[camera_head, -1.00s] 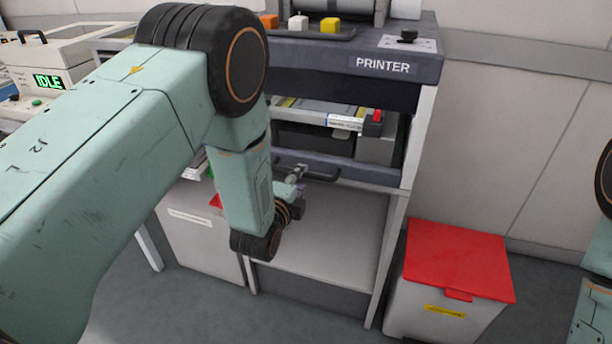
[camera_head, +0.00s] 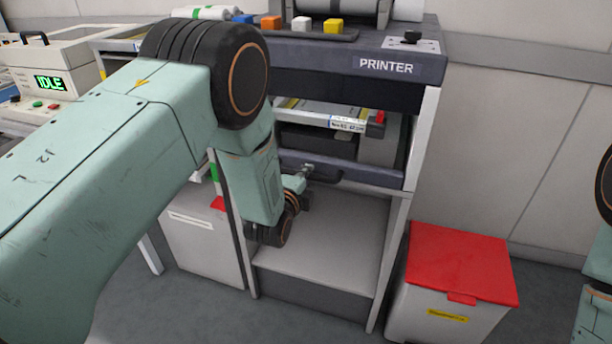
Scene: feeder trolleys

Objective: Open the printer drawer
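The printer (camera_head: 386,66) is a dark grey unit on a light stand in the middle of the view, labelled PRINTER. Its drawer (camera_head: 374,176) is a low dark purple-grey front below the open bay, with a dark bar handle (camera_head: 328,178). The drawer looks shut. My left gripper (camera_head: 306,171) is at the left part of the handle, seen small and partly hidden by my wrist. I cannot tell whether its fingers are around the handle or only beside it. Only parts of my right arm show at the right edge; its gripper is out of view.
A bin with a red lid (camera_head: 462,262) stands on the floor right of the stand. A light cabinet (camera_head: 200,240) stands to the left. A shelf (camera_head: 320,245) lies below the drawer. Coloured blocks sit on the printer top.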

